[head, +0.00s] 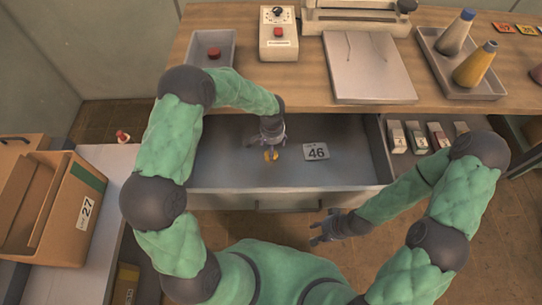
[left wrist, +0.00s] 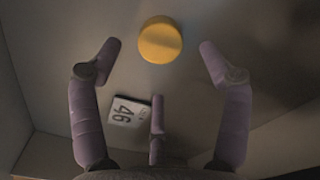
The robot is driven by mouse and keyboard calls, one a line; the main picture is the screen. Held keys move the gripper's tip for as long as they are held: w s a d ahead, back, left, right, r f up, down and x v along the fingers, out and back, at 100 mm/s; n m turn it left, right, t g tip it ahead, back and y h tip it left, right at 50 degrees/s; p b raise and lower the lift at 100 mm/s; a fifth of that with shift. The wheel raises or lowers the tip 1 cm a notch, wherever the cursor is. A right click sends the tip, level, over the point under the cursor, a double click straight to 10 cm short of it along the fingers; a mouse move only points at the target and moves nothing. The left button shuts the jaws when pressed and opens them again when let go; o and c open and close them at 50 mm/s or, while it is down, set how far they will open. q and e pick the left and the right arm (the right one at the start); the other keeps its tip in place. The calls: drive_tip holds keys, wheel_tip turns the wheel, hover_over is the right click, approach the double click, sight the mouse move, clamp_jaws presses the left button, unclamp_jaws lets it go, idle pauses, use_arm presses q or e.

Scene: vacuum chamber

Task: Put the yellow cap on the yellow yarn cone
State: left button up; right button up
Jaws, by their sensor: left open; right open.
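The yellow cap (left wrist: 160,40) is a round disc on the drawer floor, between and just beyond the spread fingertips of my left gripper (left wrist: 160,52) in the left wrist view. In the head view the cap (head: 271,155) shows just below the left gripper (head: 267,141), which partly hides it. The left gripper is open and reaches down into the drawer. The yellow yarn cone (head: 474,67) stands tilted-looking in a grey tray (head: 436,58) on the bench at the right. My right gripper (head: 322,231) is open and empty in front of the drawer.
The open drawer (head: 225,172) also holds a card marked 46 (head: 316,152), right of the cap. A white cone with a blue tip (head: 456,34) shares the tray. A grey board (head: 368,70) and a button box (head: 278,34) stand on the bench. A brown box (head: 50,215) is at left.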

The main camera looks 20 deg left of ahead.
use_arm(q)
wheel_tip(320, 180, down, 4)
drive_tip(key=shift+a+f+b, duration=0.15)
drive_tip(key=shift+b, duration=0.65)
drive_tip(key=c, duration=0.9)
